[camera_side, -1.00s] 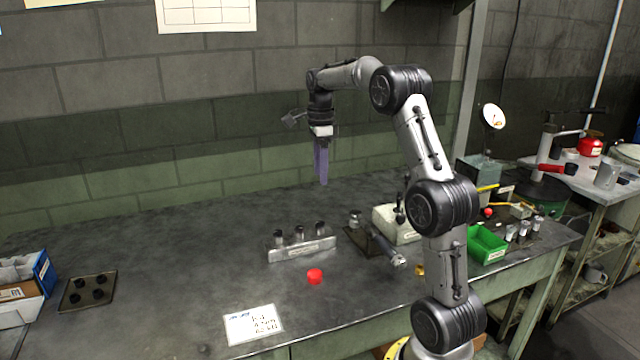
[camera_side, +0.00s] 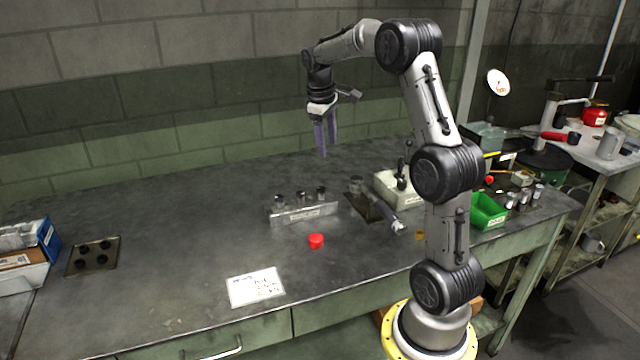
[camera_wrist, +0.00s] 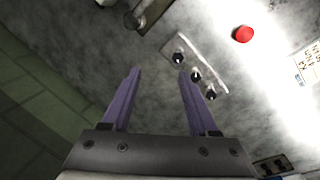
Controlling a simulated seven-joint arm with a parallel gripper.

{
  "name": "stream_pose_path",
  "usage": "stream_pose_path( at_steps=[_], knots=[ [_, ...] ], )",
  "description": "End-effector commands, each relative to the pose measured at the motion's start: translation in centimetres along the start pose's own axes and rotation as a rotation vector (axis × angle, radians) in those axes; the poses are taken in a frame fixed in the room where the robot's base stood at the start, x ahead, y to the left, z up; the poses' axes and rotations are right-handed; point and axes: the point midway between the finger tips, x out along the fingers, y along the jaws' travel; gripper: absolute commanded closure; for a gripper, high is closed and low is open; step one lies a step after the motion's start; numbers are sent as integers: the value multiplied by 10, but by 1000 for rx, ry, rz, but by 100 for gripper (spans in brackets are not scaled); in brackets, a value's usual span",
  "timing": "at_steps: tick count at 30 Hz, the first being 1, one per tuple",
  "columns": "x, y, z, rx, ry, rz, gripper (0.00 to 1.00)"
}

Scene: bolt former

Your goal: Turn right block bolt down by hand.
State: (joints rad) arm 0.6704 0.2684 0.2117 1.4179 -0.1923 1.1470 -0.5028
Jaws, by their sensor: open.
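A pale metal block (camera_side: 305,214) stands on the bench with three dark-topped bolts in a row. The right block bolt (camera_side: 321,193) is at its right end, upright; in the wrist view it appears as the upper one of the row (camera_wrist: 178,58). The middle bolt (camera_side: 299,197) and left bolt (camera_side: 279,201) stand beside it. My gripper (camera_side: 325,152) points down in the air above and behind the block. Its purple fingers (camera_wrist: 160,72) are apart with nothing between them. In the wrist view the right fingertip lies just below the right bolt in the picture.
A red round piece (camera_side: 316,241) lies in front of the block and a paper card (camera_side: 256,287) front left. A dark plate with a metal cylinder (camera_side: 384,212), a white box (camera_side: 394,190) and a green bin (camera_side: 487,212) stand to the right.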

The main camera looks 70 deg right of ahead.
Motion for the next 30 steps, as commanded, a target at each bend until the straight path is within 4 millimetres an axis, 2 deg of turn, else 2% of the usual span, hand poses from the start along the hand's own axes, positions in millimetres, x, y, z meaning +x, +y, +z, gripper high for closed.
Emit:
stream_pose_path(
  at_steps=[12,18,21,24,30],
  knots=[
    [-3,-23,4,-1143,-44,111,40],
    [-7,-40,5,-1602,-92,159,40],
    [-15,-59,7,-1738,-110,192,40],
    [-21,-68,3,-1757,-101,209,40],
    [-3,-66,1,-1757,-101,204,40]
  ],
)
